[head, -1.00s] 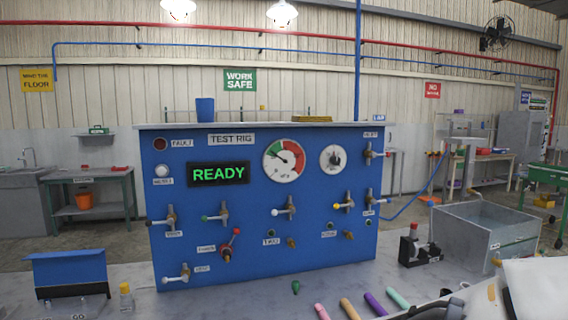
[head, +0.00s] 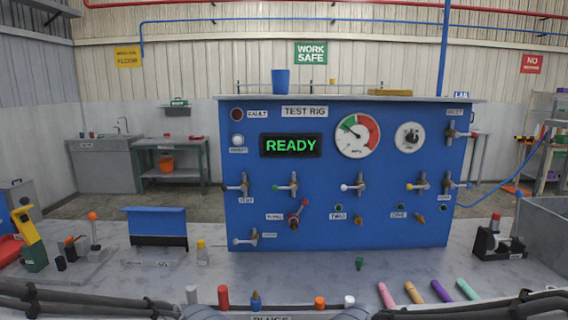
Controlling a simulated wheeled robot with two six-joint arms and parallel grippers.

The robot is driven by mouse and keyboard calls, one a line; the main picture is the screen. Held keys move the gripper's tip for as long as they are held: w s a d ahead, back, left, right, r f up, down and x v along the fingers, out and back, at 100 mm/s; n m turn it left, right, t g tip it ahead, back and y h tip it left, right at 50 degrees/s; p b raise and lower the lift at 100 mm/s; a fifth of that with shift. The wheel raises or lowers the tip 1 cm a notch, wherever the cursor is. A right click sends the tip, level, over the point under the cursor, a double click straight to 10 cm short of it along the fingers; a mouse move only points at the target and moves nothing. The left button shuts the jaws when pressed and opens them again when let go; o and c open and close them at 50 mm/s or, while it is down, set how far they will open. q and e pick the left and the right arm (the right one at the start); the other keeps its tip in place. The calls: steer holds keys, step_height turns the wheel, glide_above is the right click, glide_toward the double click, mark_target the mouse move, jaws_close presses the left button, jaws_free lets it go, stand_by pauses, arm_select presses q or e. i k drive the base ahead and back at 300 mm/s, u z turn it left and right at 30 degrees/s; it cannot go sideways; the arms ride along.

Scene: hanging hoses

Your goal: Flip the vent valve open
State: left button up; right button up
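The blue test rig panel (head: 340,225) stands on the grey bench, with several lever valves on its face. A white-handled valve (head: 246,238) is at its lower left, its lever pointing left; the small label beside it is too blurred to read surely. Above it is a row of valves: one at the left (head: 244,186), a green-tipped one (head: 287,186), a white-tipped one (head: 355,186) and a yellow-tipped one (head: 418,186), levers roughly level. A red-tipped valve (head: 297,214) points up right. I cannot tell which is the vent valve. Neither gripper's fingers show.
The display (head: 291,145) reads READY, and the gauge (head: 357,136) is above the valves. Coloured hose ends (head: 414,293) and several small plugs (head: 223,297) line the front. A black device (head: 495,240) stands right, a blue-topped stand (head: 157,226) left. Bench before the panel is mostly clear.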

mark_target(225, 187)
steer(key=z, duration=0.5)
steer(key=i, duration=0.95)
steer(key=u, duration=0.05)
